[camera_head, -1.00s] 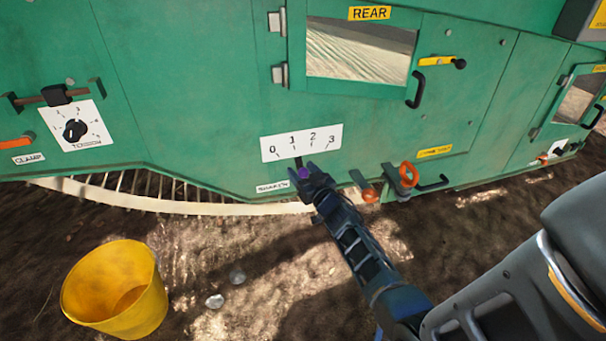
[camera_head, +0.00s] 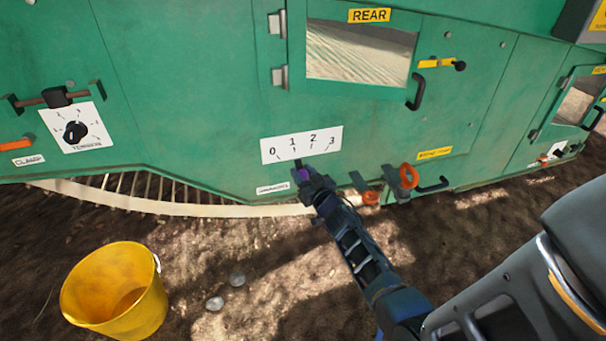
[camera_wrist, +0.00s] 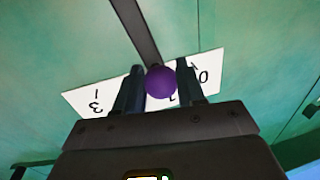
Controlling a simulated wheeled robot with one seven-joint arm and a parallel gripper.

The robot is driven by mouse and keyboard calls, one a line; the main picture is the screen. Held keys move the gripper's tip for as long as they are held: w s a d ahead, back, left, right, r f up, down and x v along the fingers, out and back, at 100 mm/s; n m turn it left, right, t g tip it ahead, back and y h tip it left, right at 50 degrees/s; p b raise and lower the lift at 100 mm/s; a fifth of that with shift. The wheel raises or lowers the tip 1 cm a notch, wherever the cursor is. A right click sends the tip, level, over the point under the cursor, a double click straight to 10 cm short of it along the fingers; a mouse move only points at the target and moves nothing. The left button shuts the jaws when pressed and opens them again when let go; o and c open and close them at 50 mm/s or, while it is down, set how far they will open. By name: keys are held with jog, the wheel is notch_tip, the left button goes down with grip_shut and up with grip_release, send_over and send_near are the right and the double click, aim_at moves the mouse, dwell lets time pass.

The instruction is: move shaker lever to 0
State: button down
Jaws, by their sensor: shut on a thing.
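The shaker lever is a dark bar with a purple knob. In the head view its knob (camera_head: 301,174) sits just below the white scale plate (camera_head: 301,145) marked 0 to 3, and the bar's upper end is near the 1 mark. My gripper (camera_head: 306,178) reaches up to it from the lower right. In the wrist view the purple knob (camera_wrist: 161,82) lies between the two dark fingers of my gripper (camera_wrist: 160,88), which are shut on it. The scale plate (camera_wrist: 88,98) appears upside down behind the fingers, partly hidden by them.
The green machine panel (camera_head: 200,100) fills the back. A lever with an orange ring (camera_head: 409,175) and a dark handle (camera_head: 433,185) stick out to the right of my gripper. A yellow bucket (camera_head: 115,290) stands on the soil at lower left. The ground between is mostly clear.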

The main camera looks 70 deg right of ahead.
jog(key=shift+w+a+f+n+g+y, duration=0.15)
jog(key=shift+w+a+f+n, duration=0.2)
jog(key=shift+w+a+n, duration=0.55)
jog(key=shift+w+a+f+n+g+y, duration=0.15)
jog(key=shift+w+a+f+n, duration=0.35)
jog(key=shift+n, duration=0.6)
jog(key=shift+w+r, duration=0.15)
jog(key=c, duration=0.8)
grip_release()
jog(key=shift+o, duration=0.2)
jog(key=shift+d, duration=0.1)
jog(key=p+v, duration=0.2)
jog(key=v, duration=0.6)
